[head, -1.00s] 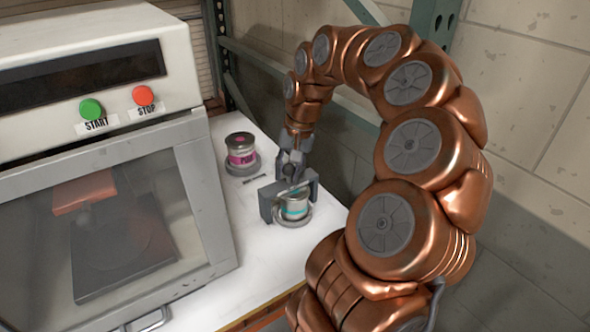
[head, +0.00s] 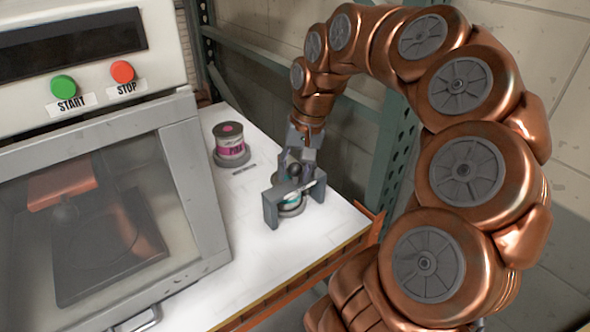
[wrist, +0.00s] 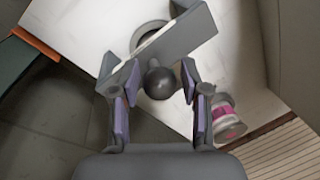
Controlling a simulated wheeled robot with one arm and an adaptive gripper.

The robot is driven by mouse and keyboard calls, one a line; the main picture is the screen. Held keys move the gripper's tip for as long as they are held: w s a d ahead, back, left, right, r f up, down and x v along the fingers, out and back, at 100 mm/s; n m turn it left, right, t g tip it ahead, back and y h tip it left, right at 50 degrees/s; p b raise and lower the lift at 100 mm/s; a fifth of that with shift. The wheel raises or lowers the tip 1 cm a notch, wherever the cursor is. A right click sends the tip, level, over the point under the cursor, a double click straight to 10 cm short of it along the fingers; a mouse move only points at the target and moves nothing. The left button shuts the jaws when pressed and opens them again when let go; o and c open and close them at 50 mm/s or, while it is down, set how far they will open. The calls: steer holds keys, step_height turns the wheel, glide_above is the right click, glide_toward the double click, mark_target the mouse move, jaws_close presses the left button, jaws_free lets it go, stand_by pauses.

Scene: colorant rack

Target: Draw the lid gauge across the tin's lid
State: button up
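The lid gauge (head: 268,208) is a grey bridge with two legs and a dark ball knob (wrist: 160,82) on its bar. It straddles the tin (head: 291,200), which has a teal band and sits on a round grey base. The bar hides most of the tin's lid in both views. In the wrist view the bar (wrist: 190,38) runs diagonally across the tin. My gripper (wrist: 161,72) points down at the knob, with a finger on either side. A narrow gap shows between the knob and each finger, so it looks open around the knob.
A second tin with a pink band (head: 230,140) stands on its own grey base further back on the white bench (head: 245,270). A machine with START and STOP buttons (head: 100,150) fills the left. The bench's orange edge and a green rack post (head: 390,160) lie right.

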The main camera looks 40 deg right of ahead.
steer(key=shift+o, duration=0.7)
step_height(320, 180, up, 12)
steer(key=s+d, duration=0.1)
steer(key=shift+s+d+f, duration=0.15)
steer(key=shift+s+d, duration=0.1)
steer(key=shift+d, duration=0.1)
stand_by(0.6)
